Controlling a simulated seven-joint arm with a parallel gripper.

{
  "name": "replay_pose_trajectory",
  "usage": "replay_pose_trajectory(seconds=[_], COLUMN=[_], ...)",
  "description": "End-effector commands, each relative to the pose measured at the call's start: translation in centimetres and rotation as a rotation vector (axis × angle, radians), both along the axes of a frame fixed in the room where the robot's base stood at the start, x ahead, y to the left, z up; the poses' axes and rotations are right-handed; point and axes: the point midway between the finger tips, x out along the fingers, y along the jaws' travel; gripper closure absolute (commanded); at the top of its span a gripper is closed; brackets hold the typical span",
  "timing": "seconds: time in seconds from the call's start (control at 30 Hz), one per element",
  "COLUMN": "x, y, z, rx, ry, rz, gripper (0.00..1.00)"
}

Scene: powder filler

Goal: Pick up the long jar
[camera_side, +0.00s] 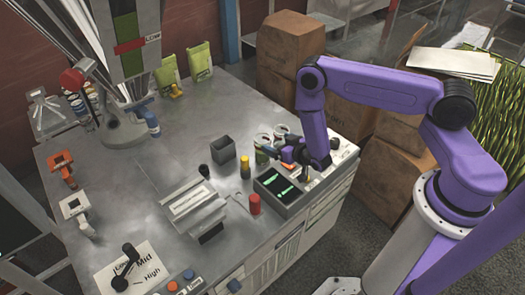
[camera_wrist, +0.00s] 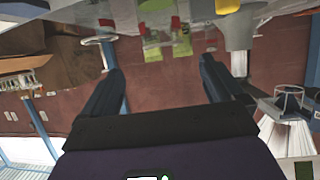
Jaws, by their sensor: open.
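Two slim upright cylinders stand on the metal bench in the side view: a yellow one (camera_side: 245,167) with a dark base and a red one (camera_side: 255,204). I cannot tell for sure which is the long jar. My gripper (camera_side: 268,151) is low over the bench's right side, just right of the yellow cylinder and apart from it, pointing left. In the wrist view my gripper (camera_wrist: 161,65) has its two dark fingers wide apart with nothing between them.
A dark tray (camera_side: 280,192) with green items lies below my gripper. Round white-rimmed containers (camera_side: 281,131) stand close behind it. A grey open box (camera_side: 222,150) and a flat metal device (camera_side: 193,203) are to the left. The bench's left middle (camera_side: 130,185) is clear.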

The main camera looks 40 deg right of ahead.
Motion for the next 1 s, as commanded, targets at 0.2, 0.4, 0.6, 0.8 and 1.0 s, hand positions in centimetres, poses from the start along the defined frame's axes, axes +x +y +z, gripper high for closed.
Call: replay_pose_trajectory(seconds=[0.2,0.4,0.6,0.8,1.0], x=[2.2,2.9,4.6,6.6,7.3], y=[-0.3,-0.3,-0.1,-0.1,-0.2], z=[-0.9,-1.2,-2.2,-3.1,-3.4], rx=[0.0,-0.001,0.001,0.0,0.0], ry=[-0.001,-0.001,-0.001,-0.001,0.001], rz=[-0.001,-0.002,-0.003,-0.001,-0.001], gripper=[0.06,0.06,0.06,0.06,0.06])
